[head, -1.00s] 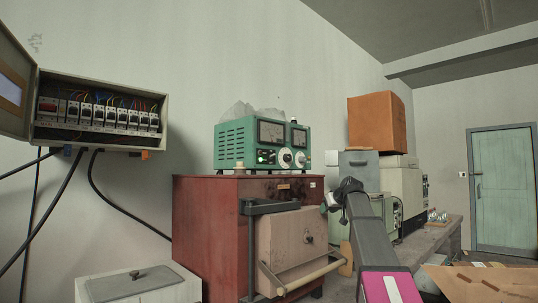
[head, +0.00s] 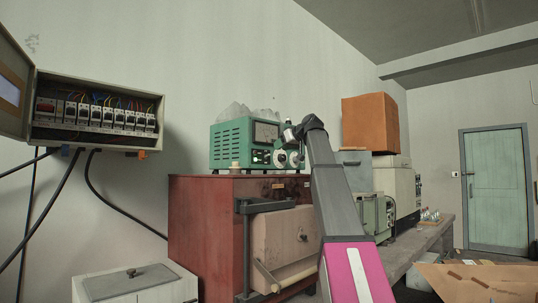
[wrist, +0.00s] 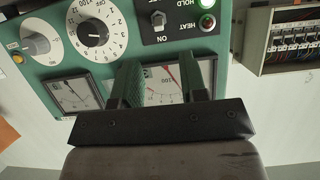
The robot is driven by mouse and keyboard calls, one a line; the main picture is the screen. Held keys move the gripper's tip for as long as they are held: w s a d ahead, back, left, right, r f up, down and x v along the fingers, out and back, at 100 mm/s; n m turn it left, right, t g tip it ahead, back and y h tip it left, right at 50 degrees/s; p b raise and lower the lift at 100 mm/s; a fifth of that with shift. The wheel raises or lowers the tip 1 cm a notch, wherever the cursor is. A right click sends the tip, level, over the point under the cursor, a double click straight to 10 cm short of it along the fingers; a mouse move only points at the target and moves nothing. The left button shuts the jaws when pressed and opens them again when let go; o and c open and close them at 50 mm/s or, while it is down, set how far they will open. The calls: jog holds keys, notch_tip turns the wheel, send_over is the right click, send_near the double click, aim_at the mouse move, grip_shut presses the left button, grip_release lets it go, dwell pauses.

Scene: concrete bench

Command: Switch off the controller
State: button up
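The controller (head: 232,145) is a green box with meters and knobs on top of the red furnace. In the wrist view its front panel (wrist: 232,75) fills much of the picture: two meters, a black numbered dial (wrist: 94,33), a grey knob (wrist: 38,44) and a small toggle switch (wrist: 158,20) near the word ON. Lamps (wrist: 207,22) sit beside the HEAT and HOLD labels. I cannot tell the lever's position for certain. My gripper (wrist: 158,70) is open and empty, its fingers over the meters, apart from the switch. In the head view my arm hides the controller's right end.
The red furnace (head: 205,220) has a handle bar at its front. An open breaker box (head: 95,140) hangs on the left wall with cables below. An orange box (head: 370,124) and grey cabinets stand to the right. A cardboard box (head: 480,280) lies at lower right.

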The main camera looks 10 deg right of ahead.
aim_at(268, 155)
jog(key=x, duration=0.7)
jog(key=shift+w+f, duration=0.15)
jog(key=shift+w, duration=0.05)
grip_shut()
